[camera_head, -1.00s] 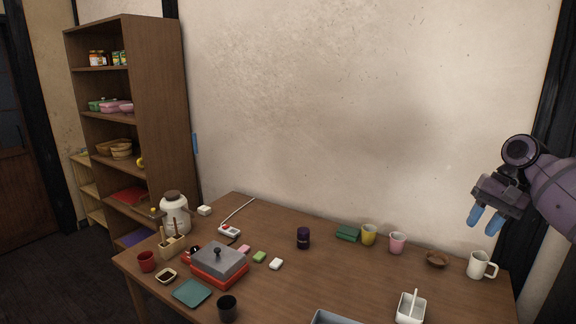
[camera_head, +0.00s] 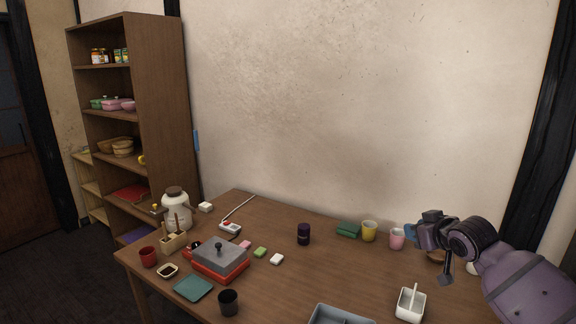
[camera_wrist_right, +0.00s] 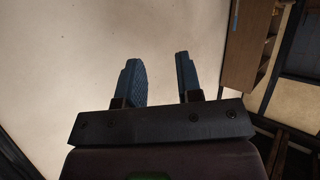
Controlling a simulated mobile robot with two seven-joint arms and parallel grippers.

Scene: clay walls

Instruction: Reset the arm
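My right arm comes in from the right in the head view. Its gripper (camera_head: 412,236) is over the right part of the wooden table (camera_head: 345,279), in front of the pink cup (camera_head: 397,239) and the brown bowl (camera_head: 435,257) in the picture. In the right wrist view the two blue fingers of the gripper (camera_wrist_right: 157,60) stand apart with nothing between them, facing the pale wall (camera_wrist_right: 60,70). My left gripper is not in view.
A grey tray (camera_head: 340,317) sits at the front edge. A shelf (camera_head: 160,110) stands left.

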